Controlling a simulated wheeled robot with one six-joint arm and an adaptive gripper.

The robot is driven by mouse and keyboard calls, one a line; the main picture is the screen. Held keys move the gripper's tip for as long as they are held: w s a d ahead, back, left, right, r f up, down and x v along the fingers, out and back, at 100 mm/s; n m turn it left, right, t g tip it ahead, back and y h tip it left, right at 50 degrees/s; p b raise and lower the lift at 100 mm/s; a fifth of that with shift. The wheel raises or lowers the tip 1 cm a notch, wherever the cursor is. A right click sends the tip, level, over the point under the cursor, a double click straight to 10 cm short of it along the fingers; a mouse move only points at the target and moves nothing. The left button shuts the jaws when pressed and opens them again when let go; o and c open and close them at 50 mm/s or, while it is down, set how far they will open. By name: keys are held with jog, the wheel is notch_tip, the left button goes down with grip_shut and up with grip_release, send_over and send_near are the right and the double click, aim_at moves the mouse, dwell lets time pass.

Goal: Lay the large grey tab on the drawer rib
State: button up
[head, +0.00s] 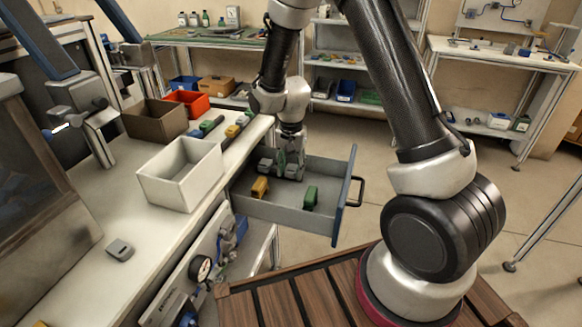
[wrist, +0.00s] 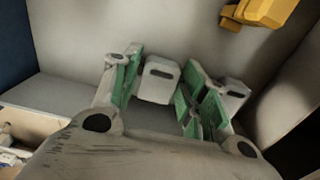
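My gripper (head: 290,160) is low inside the open drawer (head: 270,211). Its green-padded fingers (wrist: 163,82) stand apart in the wrist view. A grey tab (wrist: 158,84) with a dark slot lies between them, with slight clearance at the tips; I cannot tell if a pad touches it. A second grey piece (wrist: 234,90) is just outside the right finger, partly hidden; it seems to show left of my gripper in the head view (head: 266,162). Another grey tab (head: 119,250) lies on the bench. I cannot make out the drawer rib; my gripper covers that part.
An orange tab (head: 260,187) and a green tab (head: 310,197) are in the drawer's front part. A white bin (head: 181,181), a brown bin (head: 155,121) and a red bin (head: 191,101) stand on the bench (head: 75,285). The drawer's front panel (head: 345,190) stands right.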

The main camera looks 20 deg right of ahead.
jog(key=shift+o, duration=0.3)
notch_tip(320, 180, up, 12)
notch_tip(320, 180, up, 9)
jog(key=n+t, duration=0.1)
jog(key=n, duration=0.1)
send_over(291, 170)
jog(key=s+d, duration=0.5)
jog(key=s+d+r+n+t, duration=0.1)
jog(key=s+d+r, duration=0.2)
jog(key=s, duration=0.4)
jog(key=s+d+r+n+t, duration=0.1)
jog(key=s+d+r+n, duration=0.1)
jog(key=s, duration=0.4)
jog(key=s+d+r+n+t, duration=0.1)
jog(key=s+d+r+n, duration=0.1)
jog(key=s, duration=0.5)
jog(key=shift+s+d+r, duration=0.3)
jog(key=shift+d+r, duration=0.55)
jog(key=shift+r, duration=0.1)
